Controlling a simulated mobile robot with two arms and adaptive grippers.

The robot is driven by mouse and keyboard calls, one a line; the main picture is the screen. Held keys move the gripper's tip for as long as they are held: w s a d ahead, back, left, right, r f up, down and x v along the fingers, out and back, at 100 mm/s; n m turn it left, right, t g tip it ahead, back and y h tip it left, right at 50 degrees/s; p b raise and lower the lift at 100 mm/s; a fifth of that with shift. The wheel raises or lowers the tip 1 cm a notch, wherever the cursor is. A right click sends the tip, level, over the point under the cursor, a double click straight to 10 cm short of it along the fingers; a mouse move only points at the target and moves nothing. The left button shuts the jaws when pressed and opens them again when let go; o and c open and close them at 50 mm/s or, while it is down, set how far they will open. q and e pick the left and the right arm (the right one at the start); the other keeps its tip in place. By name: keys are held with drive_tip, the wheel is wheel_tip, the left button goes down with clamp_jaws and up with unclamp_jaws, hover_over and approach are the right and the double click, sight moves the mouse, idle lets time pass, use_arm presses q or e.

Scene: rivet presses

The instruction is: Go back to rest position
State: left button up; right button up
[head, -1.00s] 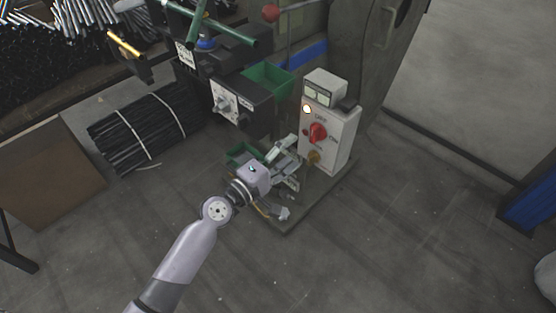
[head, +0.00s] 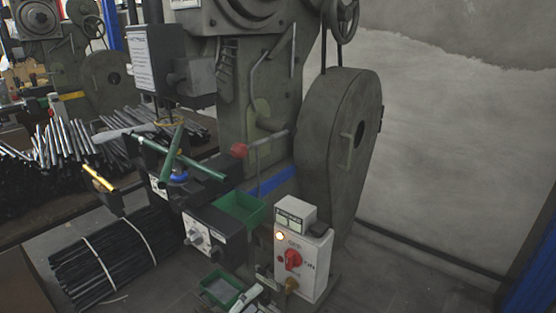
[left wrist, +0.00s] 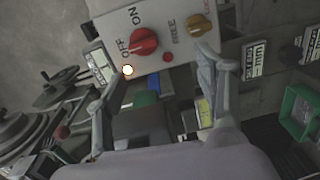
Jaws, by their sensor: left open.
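My left gripper (left wrist: 160,75) is open and empty in the left wrist view, with its two fingers spread in front of the white control box (left wrist: 115,22). The box carries a red OFF/ON knob (left wrist: 143,42), a yellow knob (left wrist: 198,26) and a lit lamp (left wrist: 128,70). I cannot tell whether a finger touches the box. In the head view only part of the left gripper (head: 248,297) shows at the bottom edge, left of the control box (head: 318,262) and its red knob (head: 293,258). My right gripper is in neither view.
The rivet press (head: 250,95) stands behind the box, with its large wheel guard (head: 338,140) on the right. A green bin (head: 240,208) and a grey panel with dials (head: 212,235) are left of the box. Bundled black rods (head: 105,255) lie lower left. Floor is open at right.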

use_arm(q)
drive_tip(key=s+a+f+m+g+y, duration=0.25)
drive_tip(key=s+f, duration=0.35)
drive_tip(key=f, duration=0.4)
drive_tip(key=s+a+f+m+g+y, duration=0.25)
drive_tip(key=s+f+m, duration=0.2)
drive_tip(key=f, duration=0.55)
drive_tip(key=s+a+f+m+g+y, duration=0.2)
drive_tip(key=s+f+g, duration=0.3)
drive_tip(key=f, duration=0.4)
drive_tip(key=s+a+f+m+g+y+p, duration=0.1)
drive_tip(key=s+a+f+p, duration=0.1)
drive_tip(key=s+p, duration=0.3)
drive_tip(key=s+a+f+m+g+y+p, duration=0.1)
drive_tip(key=s+a+f+p, duration=0.2)
drive_tip(key=s, duration=1)
drive_tip(key=s+a+f+m+g+y+p, duration=0.1)
drive_tip(key=s+a+p, duration=0.3)
drive_tip(key=s+p, duration=0.4)
drive_tip(key=shift+s+a+f, duration=0.15)
drive_tip(key=shift+s+f, duration=0.6)
drive_tip(key=shift+s, duration=0.3)
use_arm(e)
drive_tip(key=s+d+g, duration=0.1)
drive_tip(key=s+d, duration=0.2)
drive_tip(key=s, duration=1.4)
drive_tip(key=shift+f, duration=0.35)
